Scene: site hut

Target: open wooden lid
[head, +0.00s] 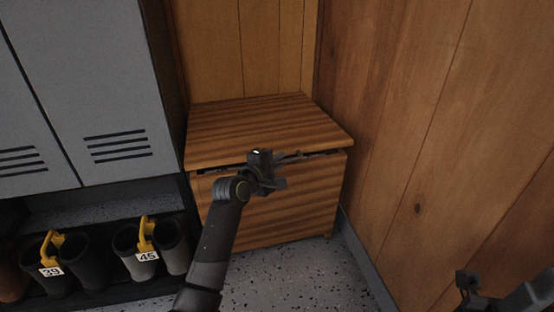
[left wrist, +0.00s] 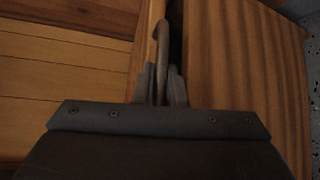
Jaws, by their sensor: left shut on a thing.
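The wooden lid (head: 250,120) lies almost flat on the striped wooden chest (head: 305,205) in the corner. A narrow dark gap shows under its front edge. My left gripper (head: 278,158) is at the middle of that edge, partly hiding it. In the left wrist view its fingers (left wrist: 160,88) are shut on a slim handle (left wrist: 162,45) at the lid's edge; the chest front (left wrist: 235,70) is to the right. My right gripper (head: 467,284) is at the lower right, away from the chest, too small and dark to tell whether it is open.
Grey lockers (head: 95,85) stand at the left, close to the chest. Wood-panelled walls (head: 420,130) rise behind and to the right of the chest. Speckled floor (head: 285,280) is clear in front.

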